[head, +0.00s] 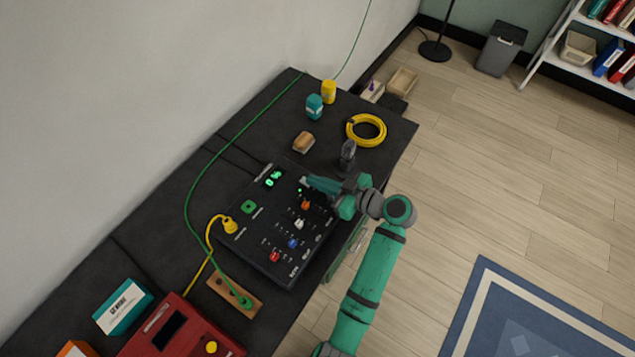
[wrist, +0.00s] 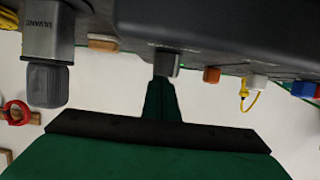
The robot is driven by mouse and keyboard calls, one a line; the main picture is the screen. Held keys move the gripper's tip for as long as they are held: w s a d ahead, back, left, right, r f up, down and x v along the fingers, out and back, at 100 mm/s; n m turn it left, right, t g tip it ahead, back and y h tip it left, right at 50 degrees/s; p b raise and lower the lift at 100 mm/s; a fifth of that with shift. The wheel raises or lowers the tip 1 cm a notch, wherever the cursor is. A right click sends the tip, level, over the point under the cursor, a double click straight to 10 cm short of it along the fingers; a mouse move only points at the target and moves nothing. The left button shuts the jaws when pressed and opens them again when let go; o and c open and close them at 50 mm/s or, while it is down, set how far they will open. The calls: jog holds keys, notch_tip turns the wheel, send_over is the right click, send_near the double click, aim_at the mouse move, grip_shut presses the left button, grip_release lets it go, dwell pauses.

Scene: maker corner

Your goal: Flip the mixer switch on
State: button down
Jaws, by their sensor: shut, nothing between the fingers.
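The mixer (head: 262,238) is a black box on the dark bench, with coloured knobs in a row, small labels and green lights at its far end. Its dark underside or edge fills the top of the wrist view (wrist: 220,30). My gripper (head: 308,183) is shut and empty, over the mixer's far right part. In the wrist view its narrow fingertips (wrist: 163,84) point at a dark grey knob or switch (wrist: 167,62), very close to it; I cannot tell whether they touch. My gripper hides this part in the head view. The switch's on or off position cannot be told.
Orange (head: 305,205), white (head: 299,224), blue (head: 293,243) and red (head: 274,257) knobs line the mixer. A dark upright tool (head: 348,150) stands close beyond my gripper. A yellow cable coil (head: 366,131) lies farther back. A green cable (head: 186,205) runs along the left.

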jog(key=shift+r, duration=0.3)
jog(key=shift+r, duration=0.1)
jog(key=shift+r, duration=0.3)
jog(key=r, duration=0.2)
jog(key=d+r, duration=0.1)
jog(key=shift+s+d+r, duration=0.1)
jog(key=shift+s+r, duration=0.1)
jog(key=shift+s, duration=0.1)
jog(key=v, duration=0.2)
jog(key=f+v, duration=0.1)
jog(key=v, duration=0.4)
jog(key=shift+s+d+f, duration=0.15)
jog(key=shift+s+d, duration=0.15)
jog(key=shift+d, duration=0.15)
jog(key=shift+s+d, duration=0.45)
jog(key=shift+d, duration=0.1)
